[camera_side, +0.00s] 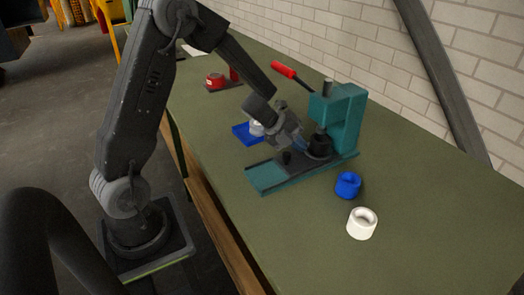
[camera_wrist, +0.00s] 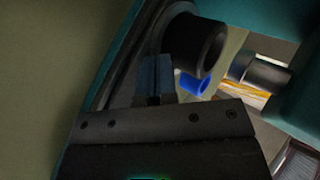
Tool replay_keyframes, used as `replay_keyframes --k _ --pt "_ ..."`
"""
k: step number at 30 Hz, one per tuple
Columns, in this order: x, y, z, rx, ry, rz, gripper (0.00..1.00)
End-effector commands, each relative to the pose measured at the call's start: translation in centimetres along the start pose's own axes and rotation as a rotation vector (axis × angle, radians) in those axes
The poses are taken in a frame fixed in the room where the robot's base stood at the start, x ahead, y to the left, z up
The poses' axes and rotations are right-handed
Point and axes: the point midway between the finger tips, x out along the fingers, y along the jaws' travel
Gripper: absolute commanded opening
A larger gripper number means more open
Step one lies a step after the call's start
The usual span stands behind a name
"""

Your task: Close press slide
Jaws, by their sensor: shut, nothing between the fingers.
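The teal press (camera_side: 345,118) stands on the green table, with a red-handled lever (camera_side: 284,71) at its upper left. Its dark slide (camera_side: 293,168) lies along the teal base and carries a small black knob (camera_side: 286,157) and a black hollow cylinder (camera_side: 320,147) near the press column. My gripper (camera_side: 303,146) is low over the slide, between knob and cylinder. In the wrist view, my gripper (camera_wrist: 155,80) is shut and empty, its fingertips right beside the black cylinder (camera_wrist: 198,44). I cannot tell whether they touch. The arm and fingers hide part of the slide.
A blue ring (camera_side: 348,185) and a white ring (camera_side: 362,223) stand on the table (camera_side: 430,220) right of the press. A blue tray (camera_side: 243,135) with a pale part and a red device (camera_side: 216,81) are behind. The near right table is clear.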

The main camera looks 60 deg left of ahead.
Motion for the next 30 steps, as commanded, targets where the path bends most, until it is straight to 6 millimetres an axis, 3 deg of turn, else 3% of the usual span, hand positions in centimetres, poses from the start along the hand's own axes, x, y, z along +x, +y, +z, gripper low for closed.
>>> replay_keyframes --k 5,19,26,30 --pt "-1.9 -0.1 0.1 0.002 -0.004 -0.002 0.0" --pt "-11.6 -0.1 0.1 0.001 -0.005 -0.002 0.0" --pt "-13.6 -0.2 0.0 -0.006 -0.01 -0.007 0.0" --pt "-14.0 -2.5 0.0 -0.068 -0.112 -0.084 0.0"
